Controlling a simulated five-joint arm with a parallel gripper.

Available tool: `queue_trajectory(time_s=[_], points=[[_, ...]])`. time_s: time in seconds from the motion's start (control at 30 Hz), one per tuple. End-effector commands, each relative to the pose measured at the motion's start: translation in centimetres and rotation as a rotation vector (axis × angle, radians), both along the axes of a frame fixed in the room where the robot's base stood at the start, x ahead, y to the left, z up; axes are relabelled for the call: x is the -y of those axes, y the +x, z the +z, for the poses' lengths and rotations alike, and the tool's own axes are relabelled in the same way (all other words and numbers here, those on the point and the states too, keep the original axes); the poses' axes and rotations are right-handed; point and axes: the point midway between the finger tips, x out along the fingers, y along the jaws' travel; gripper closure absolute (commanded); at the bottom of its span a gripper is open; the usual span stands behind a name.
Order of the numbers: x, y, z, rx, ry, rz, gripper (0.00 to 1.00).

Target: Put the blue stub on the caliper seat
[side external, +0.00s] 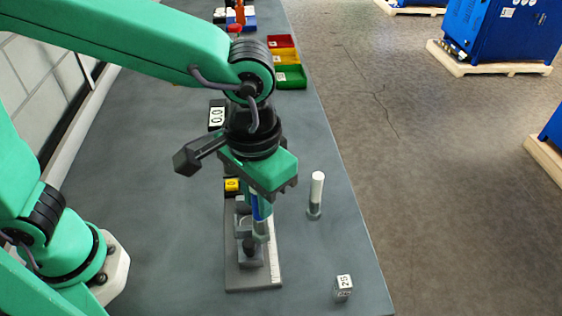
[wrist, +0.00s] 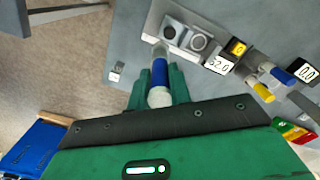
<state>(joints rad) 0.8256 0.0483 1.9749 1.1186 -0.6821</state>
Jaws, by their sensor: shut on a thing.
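The blue stub (side external: 256,207) is upright between the fingers of my gripper (side external: 259,218), which is shut on it. In the wrist view its blue band (wrist: 159,72) shows between the green fingers, with pale grey ends. The caliper (side external: 233,270) is a long grey plate with grey blocks and a ruled strip.
A white-topped stub (side external: 317,190) stands right of the caliper. A small block marked 25 (side external: 343,287) sits near the table's front right edge. A 0.0 display (side external: 217,115) and red, yellow and green bins (side external: 290,77) are farther back. The table left of the caliper is clear.

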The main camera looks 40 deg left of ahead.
Motion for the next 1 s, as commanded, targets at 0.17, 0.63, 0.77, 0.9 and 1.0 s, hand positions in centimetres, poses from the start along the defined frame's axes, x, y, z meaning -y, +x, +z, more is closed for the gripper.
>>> queue_trajectory(time_s=[0.17,0.63,0.77,0.9,1.0], points=[[-4.4,-0.9,0.2,0.003,-0.002,0.098,1.0],[-13.5,-5.0,-1.2,0.002,-0.002,0.333,1.0],[-14.9,-5.9,-1.7,0.002,-0.002,0.375,1.0],[-15.7,-6.5,-2.0,0.002,-0.001,0.4,1.0],[-15.9,-6.7,-2.1,0.001,-0.001,0.406,1.0]])
